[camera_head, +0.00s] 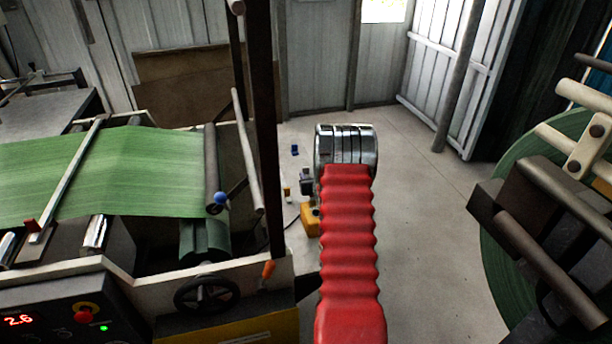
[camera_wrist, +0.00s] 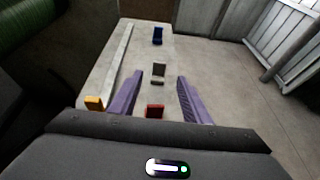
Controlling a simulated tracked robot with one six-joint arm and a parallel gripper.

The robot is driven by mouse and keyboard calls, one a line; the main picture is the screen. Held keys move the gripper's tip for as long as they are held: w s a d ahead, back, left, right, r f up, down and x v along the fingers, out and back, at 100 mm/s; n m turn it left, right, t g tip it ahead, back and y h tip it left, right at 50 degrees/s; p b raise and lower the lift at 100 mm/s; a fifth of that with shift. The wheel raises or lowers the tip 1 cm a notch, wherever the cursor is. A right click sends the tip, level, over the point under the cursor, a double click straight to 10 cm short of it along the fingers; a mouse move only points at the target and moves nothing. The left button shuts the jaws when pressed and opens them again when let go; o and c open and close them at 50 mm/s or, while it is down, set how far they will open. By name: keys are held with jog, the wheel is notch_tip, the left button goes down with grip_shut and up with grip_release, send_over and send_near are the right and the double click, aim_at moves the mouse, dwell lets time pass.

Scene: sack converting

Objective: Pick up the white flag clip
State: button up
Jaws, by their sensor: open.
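My gripper (camera_wrist: 160,77) has two purple fingers spread wide apart, one on each side of the clip in the picture. Nothing is held between them. I cannot tell how far the fingertips are from the clip. In the head view my red-sleeved arm hides the gripper.
A blue clip (camera_wrist: 157,36) stands farther off, a red one (camera_wrist: 154,111) nearer, and an orange one (camera_wrist: 94,103) to the left. A long pale bar (camera_wrist: 112,68) runs along the left. The green-web machine (camera_head: 120,170) stands left, and a green roll (camera_head: 505,240) right.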

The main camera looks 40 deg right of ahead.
aim_at(306, 169)
jog(key=shift+x, duration=1.25)
jog(key=shift+x, duration=2.55)
jog(key=shift+c, duration=0.5)
jog(key=shift+r, duration=0.1)
grip_shut()
notch_tip(306, 169, up, 10)
